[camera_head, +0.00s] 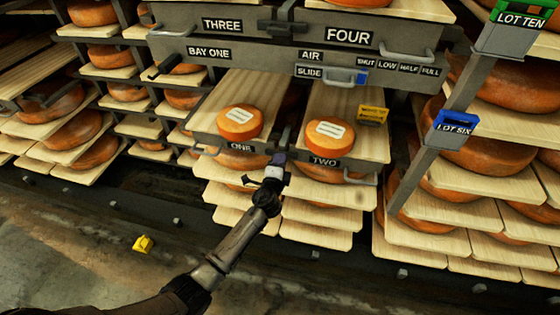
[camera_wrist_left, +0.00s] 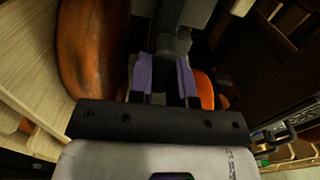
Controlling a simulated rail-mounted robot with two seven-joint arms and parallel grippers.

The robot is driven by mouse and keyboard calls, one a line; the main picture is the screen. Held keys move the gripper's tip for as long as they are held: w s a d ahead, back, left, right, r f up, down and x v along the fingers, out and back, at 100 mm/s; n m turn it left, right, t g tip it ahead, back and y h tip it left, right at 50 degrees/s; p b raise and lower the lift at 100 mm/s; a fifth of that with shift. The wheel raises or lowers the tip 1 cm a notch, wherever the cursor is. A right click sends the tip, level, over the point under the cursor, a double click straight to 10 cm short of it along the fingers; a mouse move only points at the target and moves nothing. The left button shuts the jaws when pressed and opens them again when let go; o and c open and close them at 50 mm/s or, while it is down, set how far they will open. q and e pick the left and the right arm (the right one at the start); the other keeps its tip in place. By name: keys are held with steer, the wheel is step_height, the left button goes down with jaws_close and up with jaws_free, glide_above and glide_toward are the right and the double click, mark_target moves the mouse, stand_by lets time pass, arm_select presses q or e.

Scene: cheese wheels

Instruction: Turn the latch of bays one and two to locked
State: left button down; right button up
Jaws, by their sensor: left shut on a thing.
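Bay one's drawer front (camera_head: 240,148) and bay two's drawer front (camera_head: 325,162) sit side by side, each board bearing a labelled cheese wheel. My left gripper (camera_head: 278,160) is at the gap between the two fronts. Its purple fingers (camera_wrist_left: 163,75) are shut on a dark bar (camera_wrist_left: 172,42), which looks like the latch between bays one and two. The gripper hides most of that latch in the head view, so I cannot tell its turn angle. My right gripper is not in view.
Above are the grey air slide panel (camera_head: 310,72) and the fronts of bays three and four. A yellow tag (camera_head: 372,114) stands by bay two. A grey post with a blue LOT SIX sign (camera_head: 456,122) rises at the right. A yellow object (camera_head: 142,244) lies on the floor.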

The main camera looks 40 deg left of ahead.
arm_select(q)
steer(key=shift+m, duration=0.3)
steer(key=c, duration=1)
jaws_free()
steer(key=shift+c, duration=0.2)
steer(key=p+v, duration=0.3)
steer(key=v, duration=1)
steer(key=shift+s+d, duration=0.2)
steer(key=shift+s, duration=0.15)
